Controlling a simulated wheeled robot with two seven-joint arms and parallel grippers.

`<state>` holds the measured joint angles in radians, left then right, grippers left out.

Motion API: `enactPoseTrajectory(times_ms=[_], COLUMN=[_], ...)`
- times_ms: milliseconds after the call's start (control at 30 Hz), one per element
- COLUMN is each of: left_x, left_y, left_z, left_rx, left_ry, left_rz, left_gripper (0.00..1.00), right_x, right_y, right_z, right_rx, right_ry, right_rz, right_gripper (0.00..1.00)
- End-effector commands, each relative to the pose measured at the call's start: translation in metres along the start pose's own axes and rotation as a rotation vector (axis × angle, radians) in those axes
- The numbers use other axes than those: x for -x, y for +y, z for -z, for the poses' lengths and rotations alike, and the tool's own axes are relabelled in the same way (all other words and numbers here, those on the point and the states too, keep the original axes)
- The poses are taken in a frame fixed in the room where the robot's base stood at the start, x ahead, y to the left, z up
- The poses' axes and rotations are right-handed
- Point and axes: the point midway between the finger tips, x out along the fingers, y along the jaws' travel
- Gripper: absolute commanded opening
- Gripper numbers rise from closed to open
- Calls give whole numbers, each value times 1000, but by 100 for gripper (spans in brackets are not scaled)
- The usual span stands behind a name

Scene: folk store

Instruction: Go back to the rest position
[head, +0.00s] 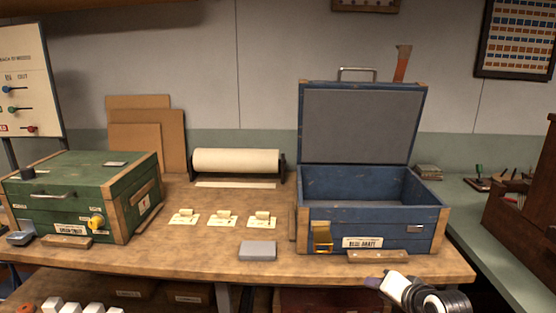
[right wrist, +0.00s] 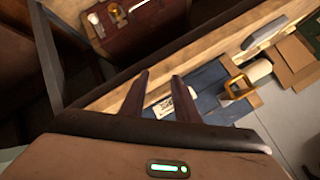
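My right gripper (head: 376,284) is low at the right in the head view, in front of the bench edge and below the blue chest. In the right wrist view its two dark fingers (right wrist: 158,84) stand apart with nothing between them. My left gripper is not in view. The blue chest (head: 377,221) stands on the bench with its lid raised and an orange-yellow latch (head: 322,237) on its front. Its inside looks empty where it shows.
The wooden bench (head: 180,262) carries a closed green chest (head: 80,183) at the left, a paper roll (head: 236,162), several small tagged cards and a grey block (head: 258,251). A lower shelf holds white blocks. A green side counter (head: 490,240) is at the right.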

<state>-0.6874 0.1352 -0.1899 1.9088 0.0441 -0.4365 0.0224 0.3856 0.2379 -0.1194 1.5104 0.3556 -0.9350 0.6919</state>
Motion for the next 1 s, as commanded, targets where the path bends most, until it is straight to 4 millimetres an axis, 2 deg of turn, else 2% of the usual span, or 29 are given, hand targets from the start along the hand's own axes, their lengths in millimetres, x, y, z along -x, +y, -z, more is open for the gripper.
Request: enactPoseTrajectory(times_ms=[33, 200, 267, 300, 400, 500, 600, 700, 800, 1000], left_x=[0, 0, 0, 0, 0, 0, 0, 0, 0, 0], left_y=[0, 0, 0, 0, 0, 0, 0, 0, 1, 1], left_z=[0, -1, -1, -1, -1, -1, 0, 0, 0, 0], left_rx=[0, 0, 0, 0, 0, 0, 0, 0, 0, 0], left_ry=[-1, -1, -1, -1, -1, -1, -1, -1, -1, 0], left_rz=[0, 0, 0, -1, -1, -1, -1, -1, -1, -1], left_gripper=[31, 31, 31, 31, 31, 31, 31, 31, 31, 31], right_x=[-1, 19, 32, 44, 76, 108, 134, 151, 158, 158], right_y=[22, 79, 95, 106, 126, 140, 147, 151, 152, 152], right_z=[-41, -154, -192, -216, -271, -313, -341, -356, -362, -363], right_rx=[57, 274, 347, 396, 509, 604, 674, 718, 738, 741], right_ry=[-23, -69, -87, -100, -127, -150, -164, -172, -175, -175], right_rz=[-16, -34, -36, -36, -30, -22, -13, -8, -4, -4], right_gripper=[28, 28, 28, 28, 28, 28, 28, 28, 28, 28])
